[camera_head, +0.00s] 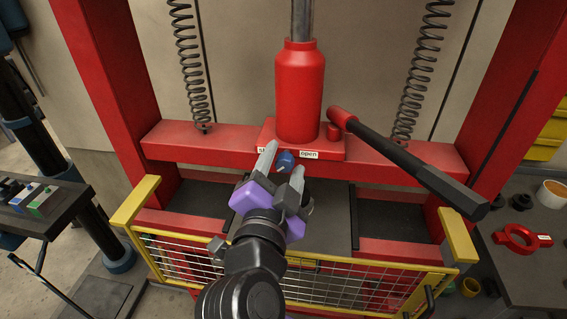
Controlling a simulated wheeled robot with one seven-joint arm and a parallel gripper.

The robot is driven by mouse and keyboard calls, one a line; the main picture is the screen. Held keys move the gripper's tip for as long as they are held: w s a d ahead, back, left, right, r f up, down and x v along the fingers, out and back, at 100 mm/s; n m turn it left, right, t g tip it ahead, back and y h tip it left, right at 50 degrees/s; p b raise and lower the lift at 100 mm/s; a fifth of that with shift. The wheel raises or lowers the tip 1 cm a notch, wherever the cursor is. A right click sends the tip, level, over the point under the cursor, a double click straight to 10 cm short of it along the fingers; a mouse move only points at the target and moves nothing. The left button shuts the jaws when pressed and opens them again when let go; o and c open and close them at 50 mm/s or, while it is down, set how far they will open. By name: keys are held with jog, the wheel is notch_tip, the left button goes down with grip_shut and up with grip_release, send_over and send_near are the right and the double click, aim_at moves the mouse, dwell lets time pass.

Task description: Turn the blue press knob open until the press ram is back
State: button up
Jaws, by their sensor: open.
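The blue press knob (285,159) is small and sits on the front of the red jack base, between a label partly hidden on its left and a label reading "open" (308,155) on its right. My gripper (284,160) has its two grey fingers spread, one on each side of the knob in the picture. I cannot tell whether the fingers touch it. The press ram is the red cylinder (299,92) with a grey rod (302,20) reaching up out of the picture.
A black-handled pump lever (405,160) sticks out to the right of the jack. Coil springs (193,75) hang on both sides. A yellow-framed mesh guard (190,255) stands in front. A dark table (30,222) is at the left, and a bench with a red ring part (520,238) at the right.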

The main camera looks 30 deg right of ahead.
grip_shut()
jog(key=n, duration=0.4)
jog(key=shift+b, duration=0.3)
jog(key=n, duration=0.4)
jog(key=shift+n+p, duration=0.3)
jog(key=shift+p, duration=0.1)
jog(key=n+p, duration=0.2)
jog(key=n, duration=0.3)
jog(key=shift+f+n, duration=0.1)
jog(key=shift+n, duration=0.2)
jog(key=shift+s+f+n+t+p, duration=0.1)
jog(key=shift+n+t+p, duration=0.2)
jog(key=shift+n+p, duration=1.35)
jog(key=shift+f+n+b, duration=0.1)
jog(key=shift+n+b, duration=0.2)
jog(key=shift+n, duration=0.25)
